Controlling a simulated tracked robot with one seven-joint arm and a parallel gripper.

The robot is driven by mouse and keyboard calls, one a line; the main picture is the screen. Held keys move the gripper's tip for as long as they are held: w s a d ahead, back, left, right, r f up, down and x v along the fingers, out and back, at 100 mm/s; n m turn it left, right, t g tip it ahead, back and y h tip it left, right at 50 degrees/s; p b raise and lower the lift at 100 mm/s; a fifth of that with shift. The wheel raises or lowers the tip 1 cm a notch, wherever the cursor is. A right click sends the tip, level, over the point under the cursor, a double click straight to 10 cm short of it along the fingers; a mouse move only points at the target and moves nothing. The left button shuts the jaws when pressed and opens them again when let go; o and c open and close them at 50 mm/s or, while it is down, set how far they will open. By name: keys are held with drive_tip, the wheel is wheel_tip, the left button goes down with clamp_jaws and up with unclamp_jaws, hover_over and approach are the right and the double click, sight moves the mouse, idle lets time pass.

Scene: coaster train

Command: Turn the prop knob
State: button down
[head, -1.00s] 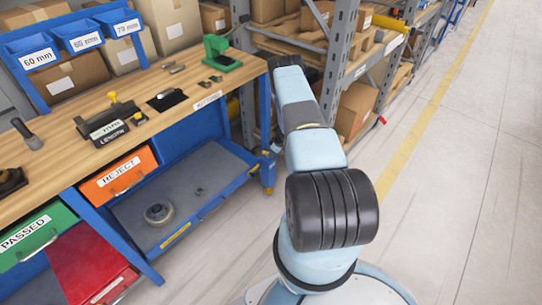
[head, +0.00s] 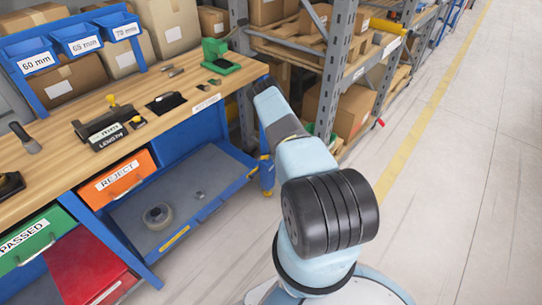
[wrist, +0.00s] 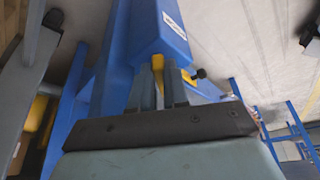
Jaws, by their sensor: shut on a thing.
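In the wrist view my gripper (wrist: 160,85) has its two grey fingers close together on a yellow part (wrist: 158,62), which appears to be the prop knob. The yellow part is at the lower end of a blue post (wrist: 150,30) with a white label. The fingers hide most of it, so its turn angle cannot be told. A small black round end (wrist: 201,73) sticks out right of the fingers. In the head view my arm reaches to the bench's right end, and the fingertips and knob cannot be made out.
The wooden workbench (head: 60,165) carries a green tool (head: 217,55) and a black length gauge (head: 103,128). Orange REJECT (head: 122,180) and green PASSED (head: 35,238) drawers are below. Grey racking (head: 335,75) with boxes stands close beyond my arm. The floor (head: 450,200) to the right is clear.

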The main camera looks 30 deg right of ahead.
drive_tip(key=shift+s+a+f+n, duration=0.1)
drive_tip(key=shift+a+f+n, duration=0.05)
drive_tip(key=shift+a+n, duration=0.2)
drive_tip(key=c, duration=1.5)
unclamp_jaws()
drive_tip(key=o, duration=0.4)
drive_tip(key=shift+d, duration=0.15)
drive_tip(key=shift+d+r, duration=0.1)
drive_tip(key=shift+r, duration=0.1)
drive_tip(key=v, duration=1.3)
drive_tip(key=shift+d+r, duration=0.1)
drive_tip(key=shift+d, duration=0.05)
